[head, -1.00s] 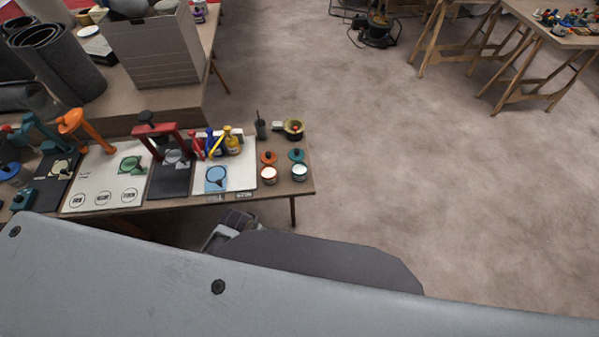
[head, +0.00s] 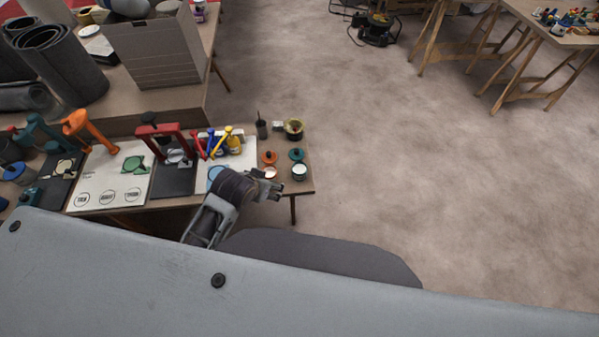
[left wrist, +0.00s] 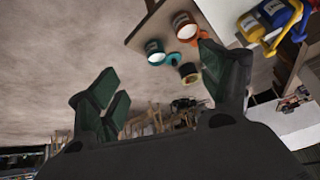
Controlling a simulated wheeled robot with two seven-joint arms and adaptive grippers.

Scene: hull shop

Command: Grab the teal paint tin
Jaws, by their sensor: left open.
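The teal paint tin (head: 299,172) stands near the right end of the front bench, with white showing on its top and a teal lid (head: 297,155) behind it. The teal tin (left wrist: 155,47) also shows in the left wrist view, near the bench corner, ahead of the space between my fingers. My left gripper (head: 279,186) is open and empty, a little left of the teal tin and apart from it. Its spread fingers (left wrist: 160,84) show in the left wrist view. My right gripper is not in view.
An orange tin (head: 269,174), partly hidden by my left gripper, stands left of the teal one, with an orange lid (head: 269,158) behind. A dark cup (head: 262,128) and a yellow-green round container (head: 293,128) stand farther back. The floor right of the bench is clear.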

